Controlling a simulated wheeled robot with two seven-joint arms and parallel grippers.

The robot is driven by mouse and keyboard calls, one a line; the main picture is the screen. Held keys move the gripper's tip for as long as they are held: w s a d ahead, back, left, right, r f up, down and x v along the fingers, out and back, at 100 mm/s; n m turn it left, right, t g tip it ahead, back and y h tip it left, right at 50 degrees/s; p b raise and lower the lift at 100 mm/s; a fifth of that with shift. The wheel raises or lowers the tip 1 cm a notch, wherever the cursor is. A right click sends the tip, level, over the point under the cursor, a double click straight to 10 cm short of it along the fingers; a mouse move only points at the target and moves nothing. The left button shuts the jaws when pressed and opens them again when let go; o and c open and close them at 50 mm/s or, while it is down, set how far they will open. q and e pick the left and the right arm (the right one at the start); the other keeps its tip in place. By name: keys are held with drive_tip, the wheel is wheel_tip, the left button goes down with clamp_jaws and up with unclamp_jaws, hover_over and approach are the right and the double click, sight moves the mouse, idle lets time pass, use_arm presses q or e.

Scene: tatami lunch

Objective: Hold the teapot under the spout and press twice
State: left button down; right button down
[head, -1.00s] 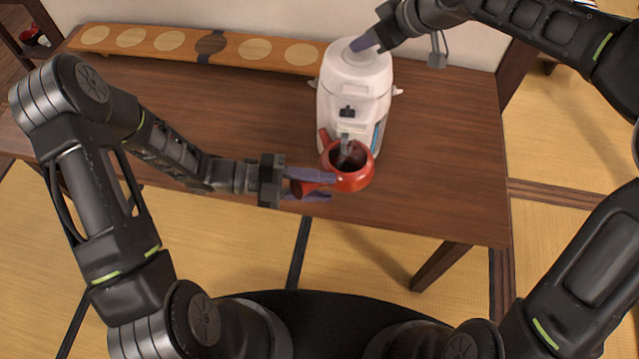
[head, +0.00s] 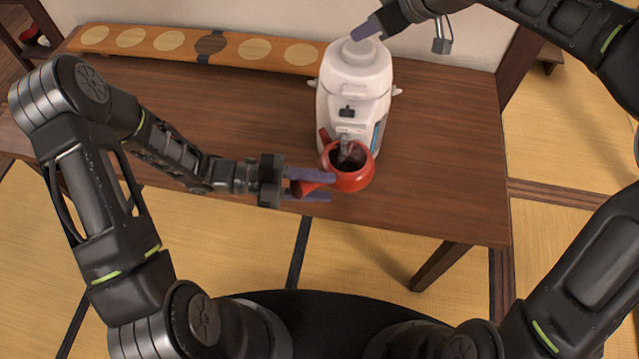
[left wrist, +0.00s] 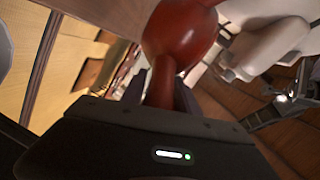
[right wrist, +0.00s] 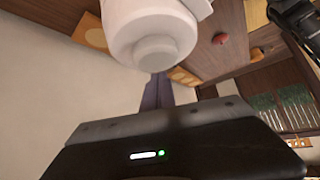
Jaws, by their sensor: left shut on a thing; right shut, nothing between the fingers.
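The red teapot (head: 352,178) is open at the top, directly under the spout (head: 345,143) of the white water dispenser (head: 352,90). My left gripper (head: 318,186) is shut on the teapot's side handle and holds it by the table's front edge. In the left wrist view the teapot (left wrist: 180,35) and its handle show between the fingers. My right gripper (head: 368,30) is shut and empty, just above the round button (head: 358,51) on the dispenser's top. In the right wrist view the button (right wrist: 155,50) is apart from the fingertips (right wrist: 157,85). The teapot's inside looks dark.
The dispenser stands on a brown wooden table (head: 440,150). A long wooden board (head: 185,57) with round inlays lies along the table's back edge by the wall. The table is clear to the left and right of the dispenser.

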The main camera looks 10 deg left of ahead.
sight(360, 47)
drive_tip(key=shift+f, duration=0.3)
idle(0.4)
drive_tip(key=shift+s+f, duration=0.1)
drive_tip(key=shift+f, duration=1.3)
drive_tip(key=shift+r, duration=1.7)
drive_tip(key=shift+r, duration=0.15)
idle(0.9)
drive_tip(key=shift+r, duration=0.2)
wheel_tip(360, 47, up, 5)
drive_tip(key=shift+r, duration=0.2)
